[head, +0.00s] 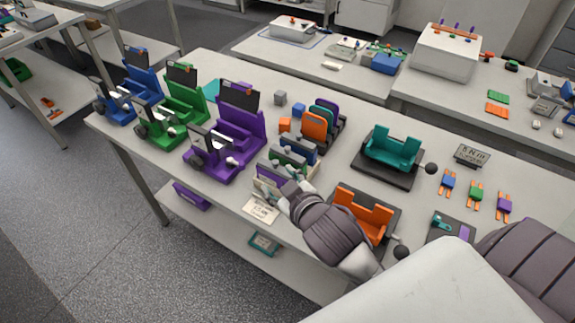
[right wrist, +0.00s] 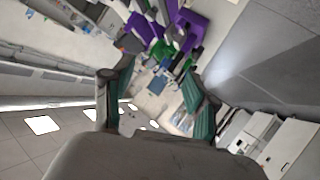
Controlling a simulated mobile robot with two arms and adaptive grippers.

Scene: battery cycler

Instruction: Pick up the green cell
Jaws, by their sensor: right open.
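A dark green cell-like plate (head: 288,158) stands in a small rack between a purple-edged plate and a blue one. A smaller flat green piece with orange tabs (head: 475,193) lies at the right of the table, between a blue one and a purple one. I cannot tell for sure which is the green cell. My right gripper (head: 281,178) is at the near side of the rack, partly hiding it. In the right wrist view its teal-padded fingers (right wrist: 158,70) are spread, with nothing held between them. My left gripper is not in view.
Blue, green and purple machines (head: 228,130) stand left of the rack. A second rack with orange, teal and purple plates (head: 314,126) is behind it. A teal holder (head: 392,148) and an orange holder (head: 362,212) stand to the right. A paper label (head: 261,209) is at the front edge.

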